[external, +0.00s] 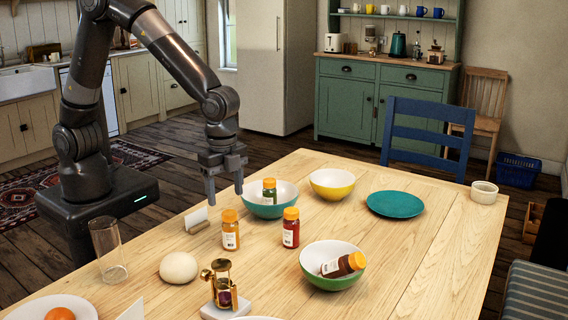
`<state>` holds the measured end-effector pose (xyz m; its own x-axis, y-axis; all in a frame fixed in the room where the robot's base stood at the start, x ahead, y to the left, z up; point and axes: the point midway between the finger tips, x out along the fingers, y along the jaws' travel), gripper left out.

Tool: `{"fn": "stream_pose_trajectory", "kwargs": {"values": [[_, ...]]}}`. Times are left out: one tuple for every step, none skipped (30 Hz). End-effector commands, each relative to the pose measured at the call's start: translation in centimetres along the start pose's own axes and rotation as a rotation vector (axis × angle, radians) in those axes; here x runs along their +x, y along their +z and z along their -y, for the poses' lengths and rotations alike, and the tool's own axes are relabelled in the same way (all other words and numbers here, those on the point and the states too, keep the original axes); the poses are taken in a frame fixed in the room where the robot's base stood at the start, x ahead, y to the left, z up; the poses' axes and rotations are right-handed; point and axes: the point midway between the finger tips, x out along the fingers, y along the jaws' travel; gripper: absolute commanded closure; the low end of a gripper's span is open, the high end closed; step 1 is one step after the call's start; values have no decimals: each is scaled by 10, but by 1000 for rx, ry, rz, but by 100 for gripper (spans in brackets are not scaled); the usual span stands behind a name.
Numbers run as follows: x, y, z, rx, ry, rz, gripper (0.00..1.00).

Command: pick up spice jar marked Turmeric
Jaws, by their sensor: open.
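Several spice jars with orange lids are on the wooden table, and their labels are too small to read. A jar with yellow-orange contents (230,236) stands upright at the left; its colour fits turmeric. A red jar (291,233) stands upright to its right. A green jar (269,194) is in the teal bowl (268,209), and a dark red jar (338,266) lies tilted in the green bowl (329,281). My gripper (225,192) is open and empty, pointing down. In the picture it is just above the yellow-orange jar, apart from it.
A yellow bowl (332,185) and a teal plate (395,204) are farther back. The table's right side is mostly clear.

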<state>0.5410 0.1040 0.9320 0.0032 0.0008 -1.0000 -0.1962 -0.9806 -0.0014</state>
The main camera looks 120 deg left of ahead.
Motion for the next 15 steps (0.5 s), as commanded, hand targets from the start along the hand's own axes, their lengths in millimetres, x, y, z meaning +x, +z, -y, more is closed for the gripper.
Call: {"fn": "stream_pose_trajectory", "kwargs": {"values": [[5,-1,1,1,2,4,37],[8,-1,1,2,2,5,37],[14,-1,2,2,3,7,37],[18,0,2,3,3,8,37],[23,-1,2,3,3,7,37],[30,0,2,2,3,7,37],[35,0,2,2,3,7,37],[40,0,2,2,3,7,37],[45,0,2,2,3,7,37],[49,0,2,2,3,6,37],[52,0,2,2,3,6,37],[55,0,2,2,3,6,37],[57,0,2,2,2,6,37],[58,0,2,2,2,5,37],[61,0,3,2,2,4,37]]}}
